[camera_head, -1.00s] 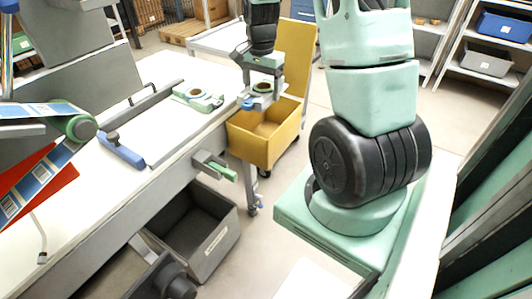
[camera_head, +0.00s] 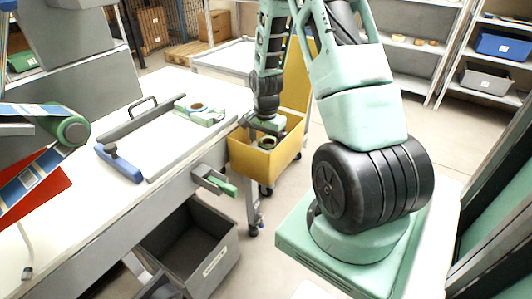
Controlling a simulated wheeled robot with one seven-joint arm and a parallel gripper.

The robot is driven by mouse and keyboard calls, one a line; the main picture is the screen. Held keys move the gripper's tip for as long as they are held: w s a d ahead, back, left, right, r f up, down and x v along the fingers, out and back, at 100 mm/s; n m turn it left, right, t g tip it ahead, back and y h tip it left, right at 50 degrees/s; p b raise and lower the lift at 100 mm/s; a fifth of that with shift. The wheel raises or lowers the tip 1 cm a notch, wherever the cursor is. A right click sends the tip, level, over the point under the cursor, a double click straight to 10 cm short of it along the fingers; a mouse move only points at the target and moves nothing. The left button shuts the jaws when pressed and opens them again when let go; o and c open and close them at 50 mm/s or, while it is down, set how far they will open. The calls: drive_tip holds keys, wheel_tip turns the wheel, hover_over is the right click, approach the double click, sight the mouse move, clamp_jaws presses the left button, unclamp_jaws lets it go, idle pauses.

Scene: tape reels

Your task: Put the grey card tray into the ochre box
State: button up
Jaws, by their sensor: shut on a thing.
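The ochre box (camera_head: 262,166) is an open yellow bin on a wheeled stand beside the table's far right end, with a tall back panel. My gripper (camera_head: 266,130) points down at the box's mouth, its fingers just inside the rim. It is shut on the grey card tray (camera_head: 268,143), a small piece with a dark round part, mostly hidden by the gripper and the box's front wall. I cannot tell whether the tray touches the box floor.
A grey bin (camera_head: 190,245) stands on the floor below. Shelves with a blue bin (camera_head: 505,45) stand at the back right.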

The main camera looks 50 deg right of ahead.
drive_tip(key=shift+f, duration=1.7)
drive_tip(key=shift+f+b, duration=0.15)
drive_tip(key=shift+b, duration=0.15)
drive_tip(key=o, duration=1.1)
wheel_tip(320, 180, up, 12)
drive_tip(key=shift+r+p, duration=0.2)
drive_tip(key=shift+p, duration=0.8)
